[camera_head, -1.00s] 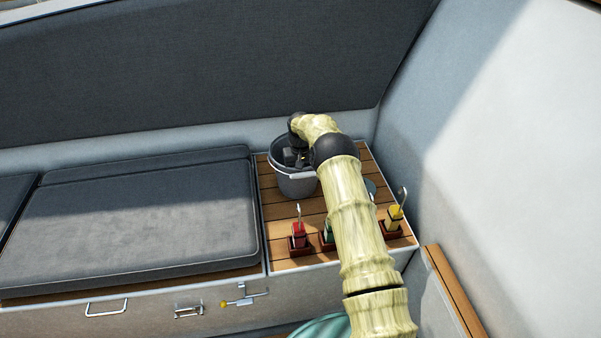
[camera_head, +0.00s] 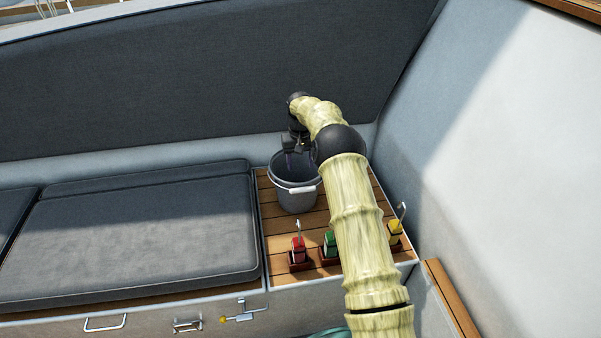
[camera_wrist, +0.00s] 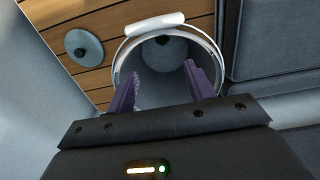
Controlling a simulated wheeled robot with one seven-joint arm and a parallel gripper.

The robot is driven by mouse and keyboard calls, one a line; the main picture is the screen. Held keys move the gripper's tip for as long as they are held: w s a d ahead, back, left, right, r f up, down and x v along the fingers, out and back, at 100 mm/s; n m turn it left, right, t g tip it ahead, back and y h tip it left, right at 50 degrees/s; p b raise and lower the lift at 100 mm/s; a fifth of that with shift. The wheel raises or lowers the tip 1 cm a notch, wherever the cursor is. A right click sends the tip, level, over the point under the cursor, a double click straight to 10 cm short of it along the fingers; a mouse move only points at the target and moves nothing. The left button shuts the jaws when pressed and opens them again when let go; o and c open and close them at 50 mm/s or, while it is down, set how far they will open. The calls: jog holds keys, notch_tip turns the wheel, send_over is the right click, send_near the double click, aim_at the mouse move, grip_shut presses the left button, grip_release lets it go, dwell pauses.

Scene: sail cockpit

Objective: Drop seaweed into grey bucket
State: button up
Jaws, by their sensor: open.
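The grey bucket (camera_head: 297,202) stands upright on the slatted wooden deck, with its pale handle grip at the front. It also shows in the wrist view (camera_wrist: 165,92), where I look into its mouth. My gripper (camera_head: 294,148) is above the bucket, pointing down. In the wrist view its two purple fingers (camera_wrist: 161,70) are spread apart, with nothing between them. A dim grey rounded shape (camera_wrist: 165,47) shows inside the bucket; I cannot tell whether it is seaweed. I can make out no seaweed elsewhere.
Red (camera_head: 298,248), green (camera_head: 330,243) and yellow (camera_head: 395,230) handled items stand along the deck's front edge. A dark seat cushion (camera_head: 140,225) lies to the left. A grey backrest (camera_head: 180,80) rises behind, and a pale wall (camera_head: 510,150) stands to the right.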

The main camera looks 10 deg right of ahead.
jog(key=shift+r, duration=0.6)
jog(key=shift+r, duration=0.1)
jog(key=s+a+r+t, duration=0.1)
jog(key=s+r, duration=0.3)
jog(key=s, duration=0.3)
jog(key=s+r, duration=0.5)
jog(key=s, duration=0.3)
jog(key=s+d+t, duration=0.1)
jog(key=s, duration=2.2)
jog(key=shift+s+t, duration=0.25)
jog(key=shift+t, duration=0.05)
jog(key=shift+r, duration=0.15)
